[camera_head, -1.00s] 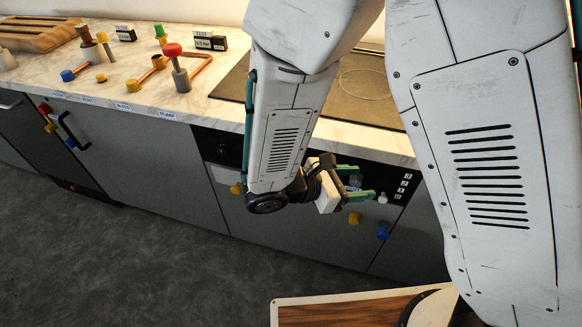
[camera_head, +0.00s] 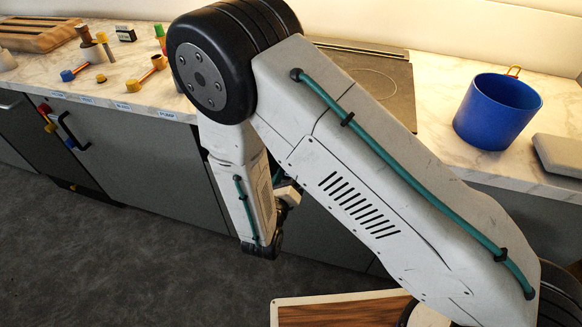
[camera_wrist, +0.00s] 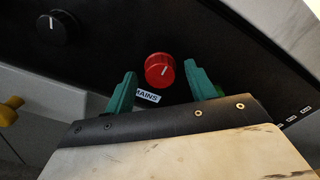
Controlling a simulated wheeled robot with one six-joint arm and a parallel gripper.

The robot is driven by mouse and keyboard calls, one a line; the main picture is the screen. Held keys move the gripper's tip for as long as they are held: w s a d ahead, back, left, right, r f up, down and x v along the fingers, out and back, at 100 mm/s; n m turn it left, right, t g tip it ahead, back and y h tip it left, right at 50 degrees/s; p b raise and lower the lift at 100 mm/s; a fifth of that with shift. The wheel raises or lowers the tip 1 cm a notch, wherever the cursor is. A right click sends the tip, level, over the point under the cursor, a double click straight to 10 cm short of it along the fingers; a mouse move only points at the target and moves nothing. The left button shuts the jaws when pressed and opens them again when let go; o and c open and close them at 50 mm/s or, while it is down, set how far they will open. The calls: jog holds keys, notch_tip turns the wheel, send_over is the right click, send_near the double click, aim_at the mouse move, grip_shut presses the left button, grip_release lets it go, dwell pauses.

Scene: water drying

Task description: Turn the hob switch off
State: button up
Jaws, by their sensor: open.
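In the wrist view, a round red knob (camera_wrist: 159,71) with a pale pointer line sits on the dark control panel (camera_wrist: 110,50). A white label reading "MAINS" (camera_wrist: 147,96) is just below it. My gripper (camera_wrist: 161,80) is open, with one green finger on each side of the red knob; I cannot tell whether either touches it. A black knob (camera_wrist: 51,28) with a white mark is at upper left. In the head view, the hob (camera_head: 385,90) shows in part behind my arm, which hides the panel knobs and most of my gripper.
A blue pot (camera_head: 497,110) and a grey block (camera_head: 560,154) stand on the counter at right. Pipes and valves (camera_head: 150,72) and a wooden board (camera_head: 40,34) lie at left. The grey floor (camera_head: 110,250) in front of the cabinets is clear.

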jog(key=shift+x, duration=1.05)
jog(key=c, duration=1)
jog(key=shift+o, duration=0.2)
jog(key=shift+m, duration=0.4)
jog(key=m, duration=0.3)
jog(key=shift+m, duration=0.4)
jog(key=m, duration=0.4)
jog(key=shift+m, duration=0.3)
jog(key=m, duration=0.8)
jog(key=shift+m, duration=0.3)
